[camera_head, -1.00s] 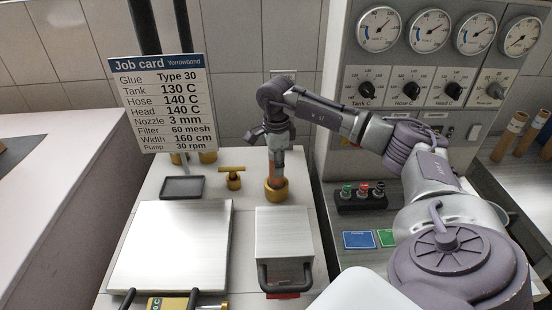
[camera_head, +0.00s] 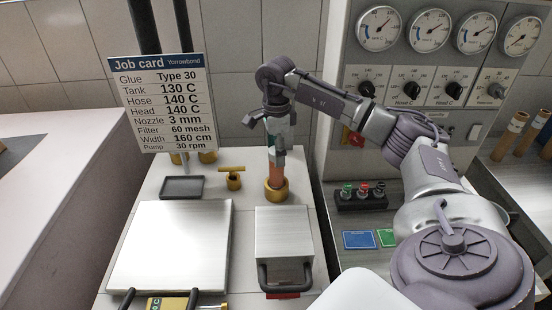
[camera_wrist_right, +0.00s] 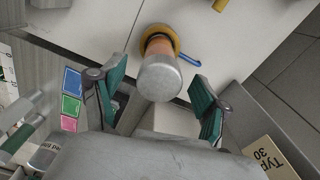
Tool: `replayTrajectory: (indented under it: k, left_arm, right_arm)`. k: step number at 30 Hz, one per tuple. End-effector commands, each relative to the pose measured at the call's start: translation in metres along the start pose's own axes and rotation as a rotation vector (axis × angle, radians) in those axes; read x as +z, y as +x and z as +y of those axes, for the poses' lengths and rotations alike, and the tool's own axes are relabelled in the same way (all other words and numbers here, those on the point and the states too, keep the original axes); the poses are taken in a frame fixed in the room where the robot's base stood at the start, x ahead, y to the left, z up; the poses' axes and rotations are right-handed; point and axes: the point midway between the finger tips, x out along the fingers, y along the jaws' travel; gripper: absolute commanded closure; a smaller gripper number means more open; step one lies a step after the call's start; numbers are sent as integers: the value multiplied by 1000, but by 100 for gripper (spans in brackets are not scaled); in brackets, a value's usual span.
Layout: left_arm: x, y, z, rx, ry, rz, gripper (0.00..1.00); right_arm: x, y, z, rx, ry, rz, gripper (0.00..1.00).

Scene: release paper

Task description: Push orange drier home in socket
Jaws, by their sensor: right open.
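The orange drier (camera_head: 276,174) stands upright in a brass socket (camera_head: 276,190) on the white machine top. In the right wrist view, the drier (camera_wrist_right: 160,48) shows a silver cap towards the camera, and the brass ring of the socket (camera_wrist_right: 174,37) surrounds its far end. How deep it sits cannot be told. My right gripper (camera_head: 277,148) is above the drier, pointing down. In its wrist view the green-padded fingers (camera_wrist_right: 158,99) are spread wide, apart from the drier on both sides. My left gripper is not in view.
A brass T-handled valve (camera_head: 232,177) and a dark tray (camera_head: 182,187) stand left of the socket. A steel lid (camera_head: 283,235) with a black handle lies in front. A button box (camera_head: 360,197) is at right. The job card (camera_head: 162,103) stands behind left.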

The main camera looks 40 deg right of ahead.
Motion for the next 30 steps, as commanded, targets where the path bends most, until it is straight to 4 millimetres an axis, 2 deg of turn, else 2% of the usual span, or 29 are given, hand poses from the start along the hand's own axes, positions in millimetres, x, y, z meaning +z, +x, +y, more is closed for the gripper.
replayTrajectory:
  k: [1,6,12,30]
  left_arm:
    - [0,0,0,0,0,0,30]
    - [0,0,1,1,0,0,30]
    - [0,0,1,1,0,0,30]
    - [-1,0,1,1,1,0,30]
  right_arm:
    - [1,-13,-1,-5,0,-3,25]
    - [0,-47,-1,-4,1,-3,25]
    - [0,-68,0,-1,1,-1,25]
    - [0,-72,0,0,1,0,25]
